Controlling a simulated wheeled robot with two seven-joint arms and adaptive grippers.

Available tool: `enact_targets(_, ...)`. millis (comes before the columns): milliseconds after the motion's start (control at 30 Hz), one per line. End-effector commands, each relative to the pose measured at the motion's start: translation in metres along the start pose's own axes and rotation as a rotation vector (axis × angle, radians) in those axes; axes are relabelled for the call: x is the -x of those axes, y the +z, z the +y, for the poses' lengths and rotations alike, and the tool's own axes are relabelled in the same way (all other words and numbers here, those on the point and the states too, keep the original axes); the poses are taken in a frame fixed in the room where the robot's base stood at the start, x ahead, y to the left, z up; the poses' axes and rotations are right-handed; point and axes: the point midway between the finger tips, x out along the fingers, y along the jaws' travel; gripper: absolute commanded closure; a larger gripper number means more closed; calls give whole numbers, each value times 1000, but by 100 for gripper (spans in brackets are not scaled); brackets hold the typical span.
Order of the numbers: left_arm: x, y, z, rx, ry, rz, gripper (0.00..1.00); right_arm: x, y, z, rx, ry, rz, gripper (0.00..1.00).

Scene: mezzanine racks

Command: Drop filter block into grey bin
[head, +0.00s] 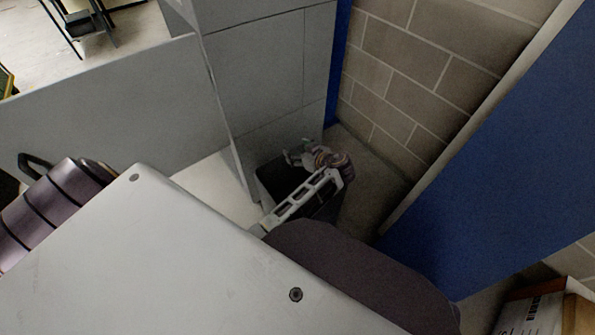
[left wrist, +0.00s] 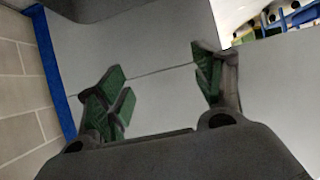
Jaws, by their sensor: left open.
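I see no filter block in either view. My right gripper is not in view.
A block wall (head: 425,65) and a wide blue panel (head: 495,165) close the right side. A cardboard box (head: 545,310) sits at lower right.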

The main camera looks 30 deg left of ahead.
Motion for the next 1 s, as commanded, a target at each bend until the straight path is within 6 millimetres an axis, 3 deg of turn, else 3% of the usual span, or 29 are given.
enact_targets(200, 14, -26, 0, 2, 2, 1, 33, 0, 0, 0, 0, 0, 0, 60)
enact_targets(400, 21, -39, 0, 1, 0, 0, 33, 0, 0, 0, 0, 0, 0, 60)
enact_targets(1000, 23, -42, 0, 0, 0, 0, 33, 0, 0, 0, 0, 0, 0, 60)
